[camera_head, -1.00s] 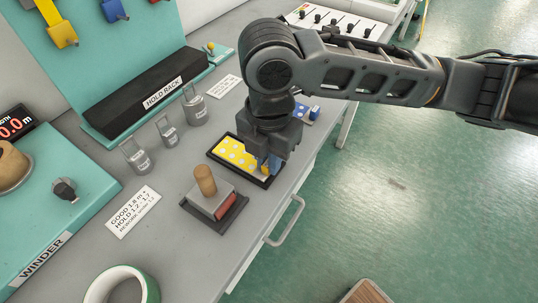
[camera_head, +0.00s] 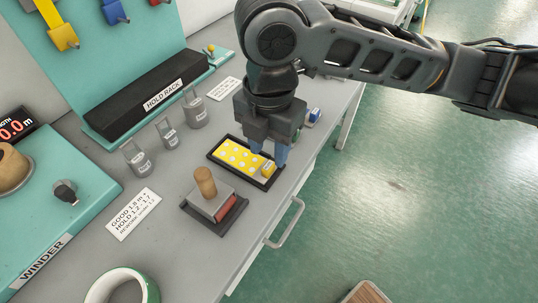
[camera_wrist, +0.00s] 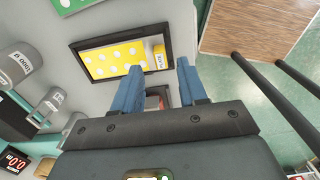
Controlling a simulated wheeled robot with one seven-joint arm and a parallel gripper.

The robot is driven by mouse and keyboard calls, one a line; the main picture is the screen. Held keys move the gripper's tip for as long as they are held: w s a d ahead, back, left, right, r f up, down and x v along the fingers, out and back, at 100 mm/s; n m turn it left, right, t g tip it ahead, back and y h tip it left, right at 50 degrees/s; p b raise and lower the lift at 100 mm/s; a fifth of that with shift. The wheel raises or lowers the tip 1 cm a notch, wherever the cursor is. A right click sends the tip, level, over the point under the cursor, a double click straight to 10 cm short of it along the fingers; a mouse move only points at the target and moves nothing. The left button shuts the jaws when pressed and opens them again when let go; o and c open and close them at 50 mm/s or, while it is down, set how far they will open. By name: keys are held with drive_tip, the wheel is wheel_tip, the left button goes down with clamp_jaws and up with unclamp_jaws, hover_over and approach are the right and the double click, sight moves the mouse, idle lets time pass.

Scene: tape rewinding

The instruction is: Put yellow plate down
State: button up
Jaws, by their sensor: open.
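The yellow plate (camera_head: 239,155) with pale dots lies flat in a black-rimmed tray on the grey bench. It also shows in the wrist view (camera_wrist: 112,60). A small yellow block (camera_head: 268,169), marked PLATE in the wrist view (camera_wrist: 159,57), sits at its right end. My gripper (camera_head: 275,157) is above the plate's right end with its blue fingers pointing down. In the wrist view my gripper (camera_wrist: 160,82) has its fingers wide apart with nothing between them, and the block lies just beyond the gap. The gripper appears apart from the block.
A stamp-like block with a wooden knob (camera_head: 206,182) stands just in front of the plate. Several grey weights (camera_head: 168,133) stand to the left. A blue block (camera_head: 315,115) is behind the gripper. A green-edged roll (camera_head: 122,287) lies at the front. The bench's drawer handle (camera_head: 286,222) juts out right.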

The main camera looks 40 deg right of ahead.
wheel_tip(320, 180, up, 8)
drive_tip(key=shift+f, duration=0.1)
idle(0.7)
